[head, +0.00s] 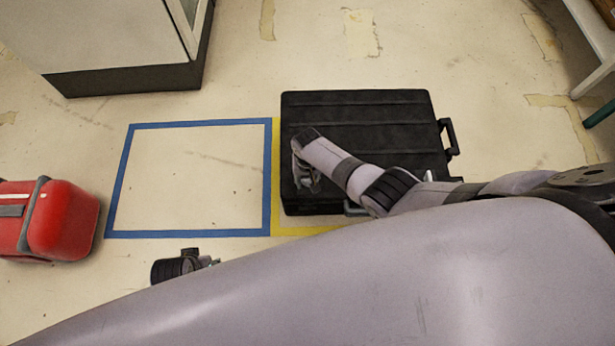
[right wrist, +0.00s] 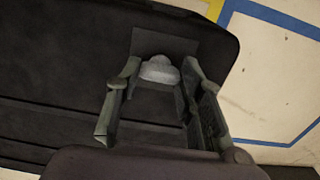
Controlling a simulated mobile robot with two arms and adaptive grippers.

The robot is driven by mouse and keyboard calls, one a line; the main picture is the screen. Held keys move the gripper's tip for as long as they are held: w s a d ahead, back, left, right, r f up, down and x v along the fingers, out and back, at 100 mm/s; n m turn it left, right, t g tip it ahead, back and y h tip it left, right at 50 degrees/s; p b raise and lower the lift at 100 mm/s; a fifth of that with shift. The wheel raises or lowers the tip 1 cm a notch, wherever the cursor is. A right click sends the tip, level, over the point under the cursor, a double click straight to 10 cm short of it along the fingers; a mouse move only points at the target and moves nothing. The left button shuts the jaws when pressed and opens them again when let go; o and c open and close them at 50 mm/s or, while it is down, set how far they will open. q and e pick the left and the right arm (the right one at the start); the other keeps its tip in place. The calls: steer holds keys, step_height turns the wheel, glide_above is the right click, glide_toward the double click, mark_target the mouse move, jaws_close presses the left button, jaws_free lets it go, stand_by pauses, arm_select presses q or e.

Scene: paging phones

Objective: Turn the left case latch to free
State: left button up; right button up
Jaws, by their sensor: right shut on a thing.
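The black case (head: 365,115) lies closed on the floor, its ribbed lid facing up. My right arm reaches across it, and my right gripper (head: 303,180) is over the left end of the case. In the right wrist view my right gripper (right wrist: 159,72) has one finger on each side of a rounded grey latch knob (right wrist: 160,70) and is shut on it. The knob stands on a dark square plate on the case (right wrist: 60,75). In the head view the gripper hides this latch. My left gripper (head: 205,262) shows partly at the lower left; its fingers are unclear.
A blue taped square (head: 188,233) on the floor left of the case is empty. Yellow tape (head: 275,190) borders the case's spot. A red case (head: 65,220) lies at far left. A cabinet (head: 125,80) stands at upper left. A side handle (head: 449,137) sticks out at the case's right.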

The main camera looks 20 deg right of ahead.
mark_target(308, 180)
stand_by(0.3)
steer(key=o, duration=1.2)
steer(key=shift+c, duration=0.2)
steer(key=shift+r, duration=0.1)
step_height(308, 180, up, 12)
stand_by(0.3)
